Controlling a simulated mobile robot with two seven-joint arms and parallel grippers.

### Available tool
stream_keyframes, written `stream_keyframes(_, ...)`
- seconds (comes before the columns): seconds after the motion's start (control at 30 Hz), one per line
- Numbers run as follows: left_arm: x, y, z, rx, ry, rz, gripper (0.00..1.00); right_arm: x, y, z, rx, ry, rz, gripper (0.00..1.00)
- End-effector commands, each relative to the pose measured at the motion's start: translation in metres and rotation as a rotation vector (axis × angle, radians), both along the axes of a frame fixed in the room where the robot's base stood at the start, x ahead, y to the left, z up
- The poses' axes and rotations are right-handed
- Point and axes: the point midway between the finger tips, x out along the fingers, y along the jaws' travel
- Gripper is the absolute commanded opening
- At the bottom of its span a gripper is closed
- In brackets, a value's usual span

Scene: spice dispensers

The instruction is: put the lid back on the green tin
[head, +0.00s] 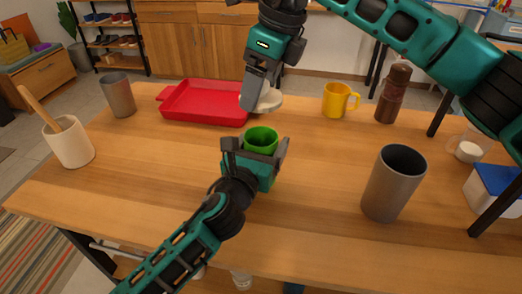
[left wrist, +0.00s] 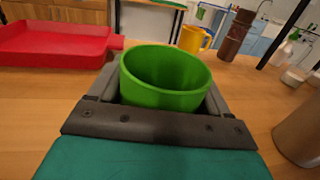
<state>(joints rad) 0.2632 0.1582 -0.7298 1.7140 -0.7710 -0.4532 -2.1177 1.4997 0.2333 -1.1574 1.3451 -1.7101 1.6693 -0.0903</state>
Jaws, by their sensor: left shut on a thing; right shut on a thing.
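The green tin (head: 261,138) stands upright and open at the middle of the table, with no lid on its rim. My left gripper (head: 255,152) is shut on it, one finger on each side; the left wrist view shows the open tin (left wrist: 166,80) between the fingers, its inside looking empty. A pale round lid (head: 270,101) is held by my right gripper (head: 258,97), above and behind the tin, apart from it. The right fingers hide part of the lid.
A red tray (head: 203,119) lies behind left. A yellow mug (head: 338,100) and a brown mill (head: 393,94) stand behind right. A grey cup (head: 393,184) stands right of the tin, another grey cup (head: 119,96) at far left, near a utensil crock (head: 70,145). The front table is clear.

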Motion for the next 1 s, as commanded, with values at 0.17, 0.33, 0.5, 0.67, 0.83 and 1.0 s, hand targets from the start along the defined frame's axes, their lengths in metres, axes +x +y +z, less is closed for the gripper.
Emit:
stream_keyframes(0.17,0.0,0.0,-0.001,0.0,0.001,0.0,0.23,0.0,-0.001,-0.024,-0.001,0.003,-0.001,0.5)
stream_keyframes(0.33,0.0,0.0,0.0,0.0,0.001,0.0,0.23,0.0,0.0,-0.046,0.002,0.002,0.0,0.5)
stream_keyframes(0.5,0.0,0.0,-0.001,0.0,0.001,0.0,0.23,0.0,0.0,-0.048,0.002,-0.001,0.0,0.5)
stream_keyframes(0.67,0.0,0.0,-0.001,0.0,0.001,0.0,0.23,0.0,0.0,-0.048,0.002,-0.001,0.0,0.5)
stream_keyframes(0.83,0.0,0.0,-0.001,0.0,0.001,0.0,0.23,0.0,0.0,-0.048,0.002,-0.001,0.0,0.5)
stream_keyframes(1.0,0.0,0.0,-0.001,0.0,0.001,0.0,0.23,0.0,0.0,-0.054,0.001,0.001,-0.001,0.5)
